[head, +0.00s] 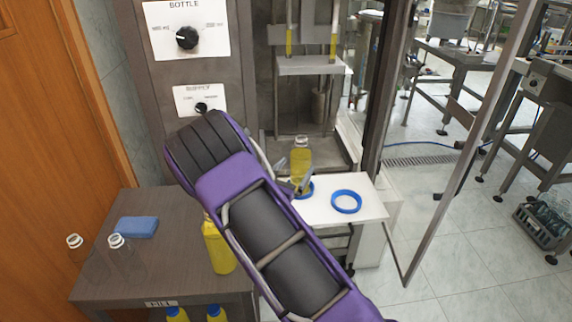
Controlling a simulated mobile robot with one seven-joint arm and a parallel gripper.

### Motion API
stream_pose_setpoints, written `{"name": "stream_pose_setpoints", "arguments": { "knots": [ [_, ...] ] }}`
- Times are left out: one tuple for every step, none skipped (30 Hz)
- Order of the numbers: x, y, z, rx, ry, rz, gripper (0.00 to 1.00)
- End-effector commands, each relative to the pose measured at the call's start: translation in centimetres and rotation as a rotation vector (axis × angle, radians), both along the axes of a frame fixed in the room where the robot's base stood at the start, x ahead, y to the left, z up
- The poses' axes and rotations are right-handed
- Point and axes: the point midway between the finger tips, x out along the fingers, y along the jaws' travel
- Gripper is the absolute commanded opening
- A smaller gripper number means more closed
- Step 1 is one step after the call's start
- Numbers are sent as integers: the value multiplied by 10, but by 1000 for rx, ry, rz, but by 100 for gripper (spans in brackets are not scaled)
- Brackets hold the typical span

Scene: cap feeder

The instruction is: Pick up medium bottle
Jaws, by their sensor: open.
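A bottle of yellow liquid with a clear, uncapped neck (301,158) stands upright at the machine, by the back edge of a white shelf; it may be the medium bottle. My gripper (294,186) is just in front of its base, mostly hidden behind my purple arm. The visible finger is close to the bottle; I cannot tell whether it touches. The jaws are open. A larger-looking yellow bottle (217,248) stands on the brown table, partly hidden by my arm.
The white shelf (375,208) has a blue ring (346,201) and another partly hidden ring (307,190). Two clear bottles, one at far left (75,241) and one nearer (116,242), stand by a blue sponge-like block (137,227). A door frame (480,130) bounds the right.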

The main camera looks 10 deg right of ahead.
Motion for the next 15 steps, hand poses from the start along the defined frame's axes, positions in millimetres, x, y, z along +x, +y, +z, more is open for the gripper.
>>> {"name": "stream_pose_setpoints", "arguments": {
  "knots": [
    [1,0,-8,-14,26,8,100],
    [2,0,-12,-20,36,12,100],
    [4,0,-14,-25,44,16,100],
    [7,-1,-15,-26,46,17,100],
    [9,-3,-15,-26,47,18,100],
    [13,-5,-14,-26,45,17,100],
    [16,-7,-14,-26,44,16,100],
    [19,-8,-14,-25,44,16,100],
    [23,-10,-14,-26,43,17,100],
    [26,-11,-14,-25,44,17,100],
    [29,-13,-14,-25,44,17,100],
    [34,-15,-14,-26,43,17,100],
    [38,-17,-14,-26,42,16,100],
    [43,-19,-14,-25,42,16,100],
    [49,-22,-14,-25,41,16,100]
  ]
}}
